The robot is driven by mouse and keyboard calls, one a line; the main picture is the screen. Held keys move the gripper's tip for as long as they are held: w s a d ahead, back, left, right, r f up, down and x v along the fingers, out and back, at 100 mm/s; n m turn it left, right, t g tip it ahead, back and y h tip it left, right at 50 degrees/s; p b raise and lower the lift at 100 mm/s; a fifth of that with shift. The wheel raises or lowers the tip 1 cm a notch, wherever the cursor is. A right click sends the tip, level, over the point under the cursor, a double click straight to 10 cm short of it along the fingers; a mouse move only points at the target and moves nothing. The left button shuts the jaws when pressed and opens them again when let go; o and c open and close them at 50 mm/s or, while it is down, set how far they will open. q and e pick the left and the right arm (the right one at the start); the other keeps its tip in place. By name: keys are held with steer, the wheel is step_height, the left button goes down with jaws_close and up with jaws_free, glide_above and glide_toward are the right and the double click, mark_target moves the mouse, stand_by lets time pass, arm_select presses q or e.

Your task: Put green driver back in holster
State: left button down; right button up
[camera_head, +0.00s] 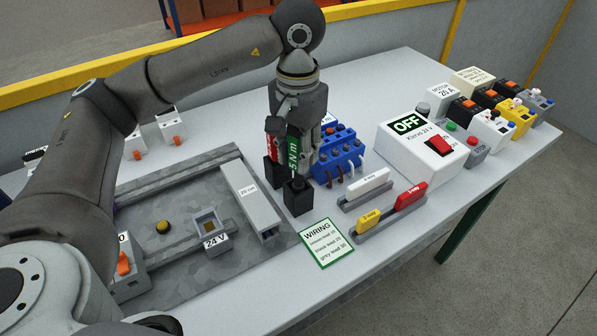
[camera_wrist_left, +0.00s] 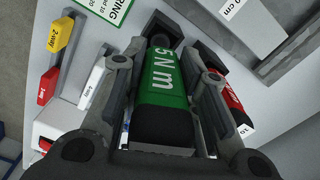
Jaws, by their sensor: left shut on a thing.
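The green driver (camera_head: 293,148) is upright, with white "5 N m" lettering on its handle. My left gripper (camera_head: 296,168) points down and is shut on it. It also shows between the fingers in the left wrist view (camera_wrist_left: 164,78). A black holster (camera_head: 299,197) is directly below the driver, and its open top shows past the driver's end in the wrist view (camera_wrist_left: 160,27). I cannot tell how deep the driver's tip sits in it. A red driver (camera_head: 273,145) stands in a second black holster (camera_head: 272,174) beside it. My right gripper is not in view.
A blue terminal block (camera_head: 341,160) stands close right of the gripper. A grey duct (camera_head: 249,195) lies left of the holsters. White (camera_head: 368,185), yellow (camera_head: 368,221) and red (camera_head: 411,196) connectors, a wiring card (camera_head: 327,243) and an OFF box (camera_head: 424,143) lie to the right.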

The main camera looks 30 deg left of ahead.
arm_select(q)
step_height(320, 180, down, 4)
steer(key=shift+f+p, duration=0.1)
steer(key=shift+p, duration=0.25)
steer(key=shift+f, duration=0.1)
steer(key=shift+f+b, duration=0.15)
steer(key=shift+b, duration=0.15)
steer(key=c, duration=1.1)
jaws_free()
